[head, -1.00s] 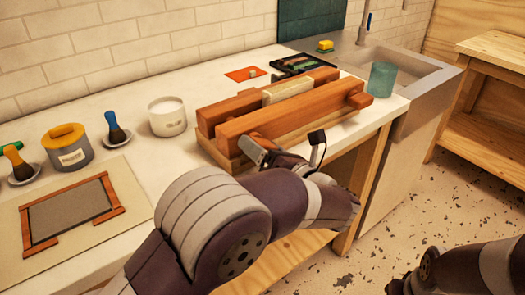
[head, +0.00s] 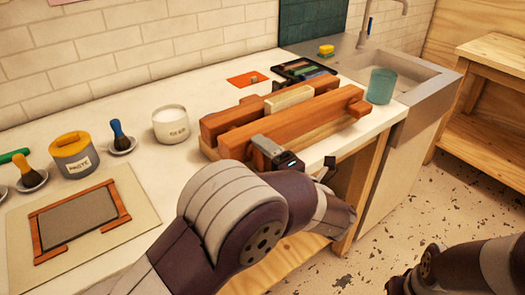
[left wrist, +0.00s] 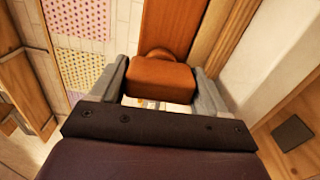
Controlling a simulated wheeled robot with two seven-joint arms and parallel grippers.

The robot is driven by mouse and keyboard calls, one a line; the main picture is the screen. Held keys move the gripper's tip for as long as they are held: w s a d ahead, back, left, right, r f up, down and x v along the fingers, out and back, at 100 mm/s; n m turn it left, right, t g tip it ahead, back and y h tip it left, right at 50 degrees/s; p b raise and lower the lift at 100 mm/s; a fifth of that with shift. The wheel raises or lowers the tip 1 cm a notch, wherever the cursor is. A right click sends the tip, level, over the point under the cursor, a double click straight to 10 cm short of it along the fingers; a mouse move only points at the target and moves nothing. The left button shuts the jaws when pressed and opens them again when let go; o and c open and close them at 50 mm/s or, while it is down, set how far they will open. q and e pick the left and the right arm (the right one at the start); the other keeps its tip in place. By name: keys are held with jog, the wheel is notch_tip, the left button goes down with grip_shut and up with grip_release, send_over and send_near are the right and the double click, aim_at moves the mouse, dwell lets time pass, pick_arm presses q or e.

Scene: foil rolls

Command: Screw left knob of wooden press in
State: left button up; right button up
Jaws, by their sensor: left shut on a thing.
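The wooden press (head: 290,117) lies on the worktop, two reddish beams with a pale block clamped between them, on a light wooden base. Its left knob is mostly hidden by my left gripper (head: 270,152) in the head view. In the left wrist view the knob (left wrist: 160,78) is an orange-brown block between the two grey fingers, in front of the beam (left wrist: 172,28). My left gripper (left wrist: 158,88) is shut on this knob. The right knob (head: 358,106) shows at the beam's far end. My right gripper is out of view; only part of that arm shows.
A blue-green glass (head: 381,86) stands close to the press's right end, with the sink (head: 410,72) beyond. A white jar (head: 170,124) stands to the left, with a paste pot (head: 73,155), brushes and a framed screen (head: 82,213). The worktop's front edge runs just below the press.

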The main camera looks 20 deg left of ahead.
pick_arm(q)
jog(key=m+p, duration=0.3)
jog(key=m, duration=0.1)
jog(key=shift+d+r+m+p, duration=0.1)
jog(key=shift+m+p, duration=0.3)
jog(key=m+p, duration=0.6)
jog(key=shift+s, duration=0.1)
jog(key=shift+f+m+p, duration=0.2)
jog(key=shift+m+p, duration=1.85)
jog(key=shift+m, duration=0.55)
jog(key=o, duration=0.9)
jog(key=shift+o, duration=0.3)
jog(key=shift+d, duration=0.2)
jog(key=shift+a, duration=0.1)
